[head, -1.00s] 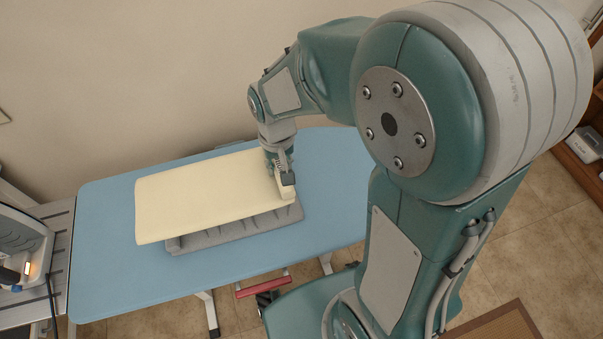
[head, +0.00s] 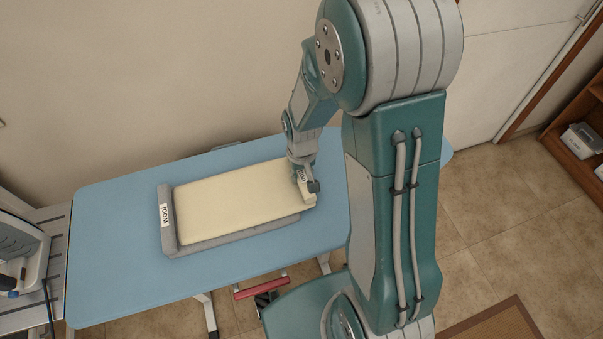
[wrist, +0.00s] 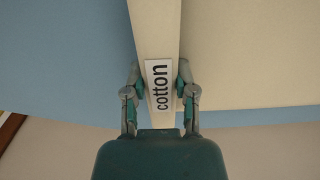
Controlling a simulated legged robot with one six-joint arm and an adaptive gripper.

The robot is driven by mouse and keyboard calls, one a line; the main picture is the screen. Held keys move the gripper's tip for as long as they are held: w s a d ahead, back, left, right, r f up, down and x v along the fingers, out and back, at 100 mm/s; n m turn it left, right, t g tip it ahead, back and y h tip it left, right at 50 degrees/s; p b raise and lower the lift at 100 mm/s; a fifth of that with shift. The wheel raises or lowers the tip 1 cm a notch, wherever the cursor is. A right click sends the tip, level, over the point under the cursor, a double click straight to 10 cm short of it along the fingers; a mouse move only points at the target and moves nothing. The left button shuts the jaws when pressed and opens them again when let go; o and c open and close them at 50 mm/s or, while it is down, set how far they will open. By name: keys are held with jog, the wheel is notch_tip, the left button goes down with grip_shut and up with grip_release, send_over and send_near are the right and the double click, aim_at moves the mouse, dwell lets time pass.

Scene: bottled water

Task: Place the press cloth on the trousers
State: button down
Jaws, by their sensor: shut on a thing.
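The press cloth (head: 235,205) is a flat cream rectangle with a thicker bar along its right end. It lies over, or just above, the folded grey trousers (head: 168,230) on the blue ironing board; I cannot tell if they touch. The trousers show along the left end, with a "wool" label, and along the front edge. My gripper (head: 308,186) is shut on the bar at the cloth's right end. In the wrist view the fingers (wrist: 160,85) sit on both sides of the bar (wrist: 158,30), which bears a "cotton" label.
The blue board (head: 110,250) has free room left of the trousers. An iron (head: 15,255) stands on a grey rest at the far left. A wall is behind the board. A shelf (head: 575,145) with a white box is at the far right.

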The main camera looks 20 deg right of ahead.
jog(key=shift+c, duration=2.1)
grip_release()
jog(key=shift+r, duration=0.1)
notch_tip(320, 180, up, 12)
jog(key=s+r+t, duration=0.5)
jog(key=s+r, duration=0.9)
jog(key=shift+t, duration=0.3)
